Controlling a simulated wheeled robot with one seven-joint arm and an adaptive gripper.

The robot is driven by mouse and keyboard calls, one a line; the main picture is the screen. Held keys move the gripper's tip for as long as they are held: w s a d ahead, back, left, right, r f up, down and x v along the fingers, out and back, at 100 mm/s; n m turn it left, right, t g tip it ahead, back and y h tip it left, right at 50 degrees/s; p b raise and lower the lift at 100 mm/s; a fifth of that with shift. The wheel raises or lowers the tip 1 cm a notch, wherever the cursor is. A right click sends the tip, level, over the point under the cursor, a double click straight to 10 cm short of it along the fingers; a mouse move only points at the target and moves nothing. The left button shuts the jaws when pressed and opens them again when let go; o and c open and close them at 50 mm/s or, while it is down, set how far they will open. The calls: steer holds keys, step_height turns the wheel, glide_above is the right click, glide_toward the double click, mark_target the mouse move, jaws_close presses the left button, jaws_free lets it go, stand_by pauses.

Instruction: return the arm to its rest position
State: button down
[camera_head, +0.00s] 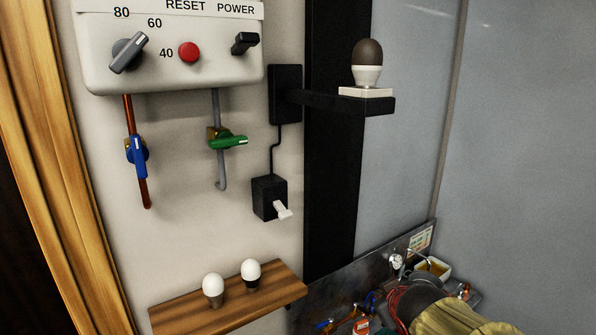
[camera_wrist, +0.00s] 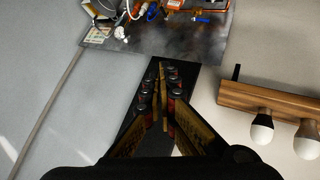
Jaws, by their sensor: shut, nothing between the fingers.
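My gripper (camera_wrist: 163,80) shows in the wrist view with its two fingers drawn together at the tips and nothing between them. It appears apart from everything around it. Behind it are a dark vertical strip and a pale wall. In the head view I cannot make out the gripper's fingers. A dark, rounded part and a tan, ribbed part show at the lower right there, and I cannot tell whether they are my arm. The rest position itself is not marked in either view.
A wooden shelf (camera_head: 180,318) holds two white bulbs (camera_head: 213,284); it also shows in the wrist view (camera_wrist: 240,97). A grey control box (camera_head: 205,72) is above two valves. A black bracket (camera_head: 345,103) carries a dark-topped bulb (camera_head: 368,58). A metal panel (camera_head: 335,287) bears tubing.

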steer(key=s+f+m+g+b, duration=0.2)
steer(key=s+f+b, duration=0.6)
steer(key=s+f, duration=0.2)
steer(key=s+a+f+m+g+y+b, duration=0.1)
steer(key=s+f+m+g+b, duration=0.1)
steer(key=s+f+b, duration=0.7)
steer(key=s+f+m, duration=0.1)
steer(key=s, duration=0.5)
steer(key=shift+s+f+b, duration=0.15)
steer(key=shift+f+b, duration=0.1)
steer(key=shift+b, duration=0.05)
